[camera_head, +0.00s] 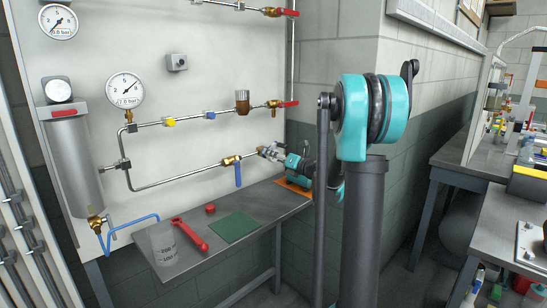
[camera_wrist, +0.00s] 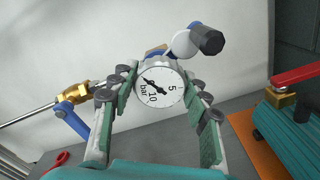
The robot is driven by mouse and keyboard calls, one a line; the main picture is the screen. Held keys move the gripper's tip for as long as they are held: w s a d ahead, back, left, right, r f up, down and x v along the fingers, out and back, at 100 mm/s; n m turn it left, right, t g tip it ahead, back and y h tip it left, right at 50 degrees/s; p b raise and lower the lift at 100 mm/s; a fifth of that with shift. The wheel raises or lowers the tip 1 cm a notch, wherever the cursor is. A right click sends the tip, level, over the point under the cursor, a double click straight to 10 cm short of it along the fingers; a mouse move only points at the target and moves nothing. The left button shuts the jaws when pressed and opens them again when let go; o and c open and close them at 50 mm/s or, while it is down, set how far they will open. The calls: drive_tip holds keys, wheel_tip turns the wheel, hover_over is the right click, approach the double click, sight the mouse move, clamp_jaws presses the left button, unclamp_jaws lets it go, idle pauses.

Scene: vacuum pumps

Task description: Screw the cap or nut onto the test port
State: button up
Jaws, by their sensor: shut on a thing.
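My gripper (camera_wrist: 160,88) is shut on a round pressure gauge (camera_wrist: 159,87), its white dial facing the wrist camera. In the head view my gripper (camera_head: 277,154) is at the right end of the lower pipe, by the wall panel. A brass valve (camera_wrist: 72,93) with a blue lever (camera_wrist: 70,120) is just left of the gauge; it also shows in the head view (camera_head: 232,161). A dark faceted cap-like piece (camera_wrist: 207,40) with a pale round part beside it shows beyond the gauge. The gauge's connection and the test port's thread are hidden.
A grey bench (camera_head: 262,201) below holds a red wrench (camera_head: 189,234), a small red part (camera_head: 210,208), a green mat (camera_head: 236,227) and a clear beaker (camera_head: 163,244). An orange mat (camera_wrist: 247,140) and a red-handled brass valve (camera_wrist: 281,95) lie to the right in the wrist view.

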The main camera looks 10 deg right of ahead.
drive_tip(key=m, duration=0.6)
drive_tip(key=o, duration=1.4)
drive_tip(key=shift+c, duration=0.2)
